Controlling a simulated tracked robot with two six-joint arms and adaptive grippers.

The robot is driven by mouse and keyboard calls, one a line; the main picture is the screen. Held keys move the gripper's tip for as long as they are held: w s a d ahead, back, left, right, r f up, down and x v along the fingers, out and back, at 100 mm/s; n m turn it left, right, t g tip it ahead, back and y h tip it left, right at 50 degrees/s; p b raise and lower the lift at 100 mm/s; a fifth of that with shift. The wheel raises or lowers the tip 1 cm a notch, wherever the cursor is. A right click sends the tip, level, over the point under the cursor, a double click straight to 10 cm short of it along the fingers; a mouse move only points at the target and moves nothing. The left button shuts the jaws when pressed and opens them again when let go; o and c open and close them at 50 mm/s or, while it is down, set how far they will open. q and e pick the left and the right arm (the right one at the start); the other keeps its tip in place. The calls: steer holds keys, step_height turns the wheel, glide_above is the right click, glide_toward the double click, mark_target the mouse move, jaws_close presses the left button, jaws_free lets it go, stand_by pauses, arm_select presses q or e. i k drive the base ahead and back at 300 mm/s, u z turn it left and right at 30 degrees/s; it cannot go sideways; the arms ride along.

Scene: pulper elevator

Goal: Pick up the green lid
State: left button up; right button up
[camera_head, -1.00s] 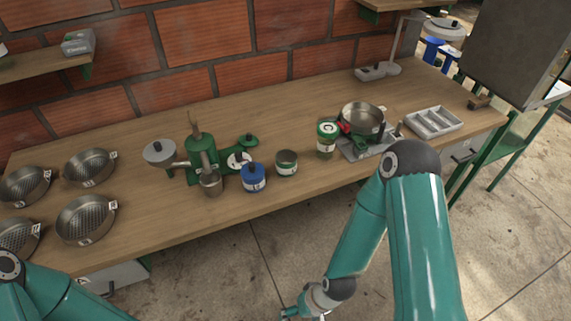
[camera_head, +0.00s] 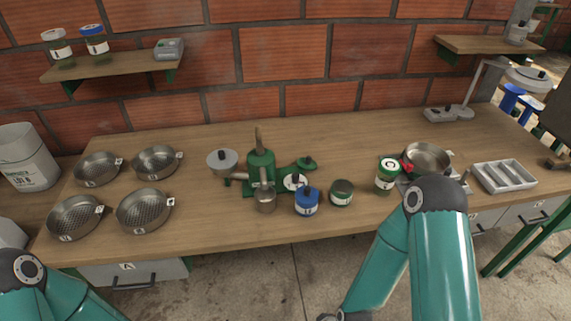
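A jar with a green lid (camera_head: 389,165) stands upright on the wooden table, just left of the metal pan. The lid has a white round mark on top and sits on the jar. A low jar (camera_head: 341,193) with a green label stands left of it; I cannot tell whether it is covered. A small dark green knobbed piece (camera_head: 306,163) sits beside the green machine, and I cannot tell if it is a lid. My arms come in from the lower left and lower right.
A blue-lidded jar (camera_head: 306,201) stands before the green hand machine (camera_head: 262,172). Several round sieves (camera_head: 144,211) fill the left. A pan (camera_head: 427,157) and grey divided tray (camera_head: 503,177) are at the right. The back middle of the table (camera_head: 330,140) is clear.

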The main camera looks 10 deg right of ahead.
mark_target(307, 163)
steer(key=z, duration=0.65)
steer(key=i, duration=0.15)
steer(key=u, duration=2.65)
steer(key=k, duration=1.65)
steer(key=z, duration=1.1)
steer(key=i, duration=1)
steer(key=z, duration=0.05)
